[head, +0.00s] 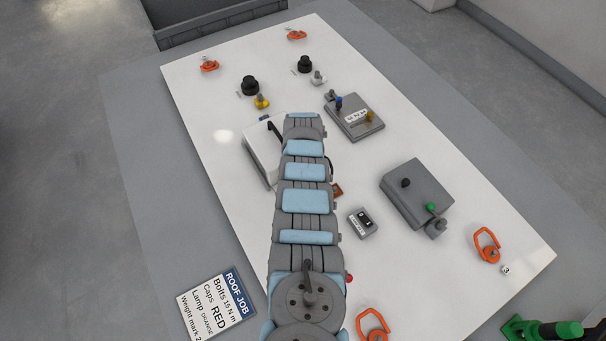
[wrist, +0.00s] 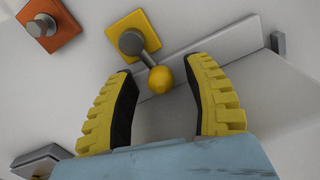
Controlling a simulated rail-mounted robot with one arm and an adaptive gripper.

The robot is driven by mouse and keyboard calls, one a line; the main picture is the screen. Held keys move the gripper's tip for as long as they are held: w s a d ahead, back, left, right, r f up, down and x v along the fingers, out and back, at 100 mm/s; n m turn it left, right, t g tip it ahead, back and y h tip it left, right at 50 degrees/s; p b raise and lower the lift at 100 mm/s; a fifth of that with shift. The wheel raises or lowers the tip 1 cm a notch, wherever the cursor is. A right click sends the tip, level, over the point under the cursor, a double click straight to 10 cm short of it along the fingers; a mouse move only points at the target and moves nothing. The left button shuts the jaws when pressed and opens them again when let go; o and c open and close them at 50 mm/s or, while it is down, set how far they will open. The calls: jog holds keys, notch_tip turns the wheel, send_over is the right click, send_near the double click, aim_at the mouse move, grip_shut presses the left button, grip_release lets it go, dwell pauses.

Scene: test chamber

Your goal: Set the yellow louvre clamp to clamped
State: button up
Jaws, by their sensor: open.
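The yellow louvre clamp shows in the wrist view as a yellow square plate (wrist: 134,35) with a grey round pivot and a short arm ending in a yellow ball knob (wrist: 160,79). The arm points from the pivot toward my gripper (wrist: 160,72). My gripper is open, and the knob appears between its two fingertips, apart from both in the picture. Whether it is level with them in depth I cannot tell. In the head view my own arm hides the gripper and, it seems, this clamp.
An orange plate with a grey pivot (wrist: 46,26) lies left of the clamp. A pale strip (wrist: 205,45) runs beside it. In the head view, a white box (head: 258,155) is left of my arm; a small grey box (head: 362,222) and larger grey box (head: 416,193) are right.

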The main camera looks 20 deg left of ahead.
notch_tip(320, 180, up, 12)
dwell(1.0)
dwell(0.5)
